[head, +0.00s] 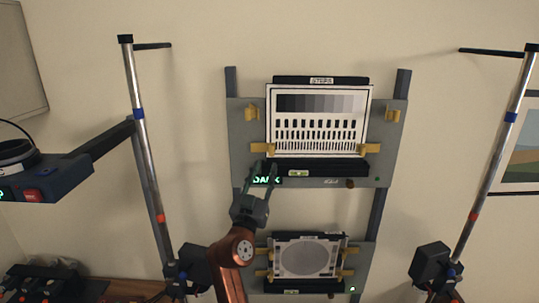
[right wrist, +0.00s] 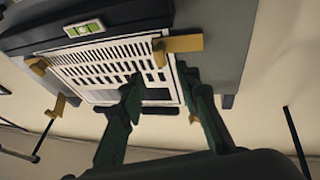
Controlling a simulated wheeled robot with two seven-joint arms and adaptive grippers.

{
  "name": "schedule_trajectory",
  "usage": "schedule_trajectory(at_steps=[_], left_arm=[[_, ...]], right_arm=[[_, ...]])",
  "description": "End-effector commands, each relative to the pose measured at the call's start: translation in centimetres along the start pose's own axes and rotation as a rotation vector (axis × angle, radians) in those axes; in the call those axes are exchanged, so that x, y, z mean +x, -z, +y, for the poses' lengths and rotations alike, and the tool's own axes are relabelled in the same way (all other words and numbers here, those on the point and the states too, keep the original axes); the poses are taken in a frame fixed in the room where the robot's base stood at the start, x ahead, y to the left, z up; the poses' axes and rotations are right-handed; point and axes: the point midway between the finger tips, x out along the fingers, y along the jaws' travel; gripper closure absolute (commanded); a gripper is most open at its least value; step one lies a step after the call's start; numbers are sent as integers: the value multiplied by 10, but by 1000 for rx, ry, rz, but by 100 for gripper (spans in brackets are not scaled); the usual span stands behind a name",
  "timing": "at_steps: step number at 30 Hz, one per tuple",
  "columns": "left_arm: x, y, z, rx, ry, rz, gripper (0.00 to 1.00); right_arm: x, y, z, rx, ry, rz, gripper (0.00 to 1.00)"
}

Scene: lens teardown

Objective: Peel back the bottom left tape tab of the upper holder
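The upper holder (head: 240,125) is a grey plate on the wall rails. It carries a white test chart (head: 320,115) with black bars. The yellow bottom left tape tab (head: 261,148) lies across the chart's lower left edge; in the right wrist view, which is turned over, this tab (right wrist: 180,44) is at upper right. My right gripper (head: 262,170) is open and empty, just below the tab. In the right wrist view its dark fingers (right wrist: 158,76) stand apart in front of the chart, with the tab beyond the fingertips. I see no contact. My left gripper is not in view.
A dark ledge (head: 335,170) runs below the chart. A lower holder (head: 308,256) hangs underneath. Metal poles stand left (head: 145,150) and right (head: 490,150).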

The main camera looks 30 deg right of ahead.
Motion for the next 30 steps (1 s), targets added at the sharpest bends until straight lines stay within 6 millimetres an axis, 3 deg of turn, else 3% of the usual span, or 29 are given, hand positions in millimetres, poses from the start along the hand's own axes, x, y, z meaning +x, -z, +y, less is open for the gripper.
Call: schedule_trajectory(at_steps=[9, 13, 25, 30], left_arm=[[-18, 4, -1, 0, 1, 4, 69], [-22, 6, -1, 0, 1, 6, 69], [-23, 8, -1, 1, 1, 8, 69], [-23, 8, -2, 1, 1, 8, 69]], right_arm=[[50, 2, 0, -3, 1, -1, 69], [64, 1, -1, -4, 3, 0, 69], [70, -2, -1, -2, 3, -2, 70], [70, -2, -1, -2, 3, -2, 82]])
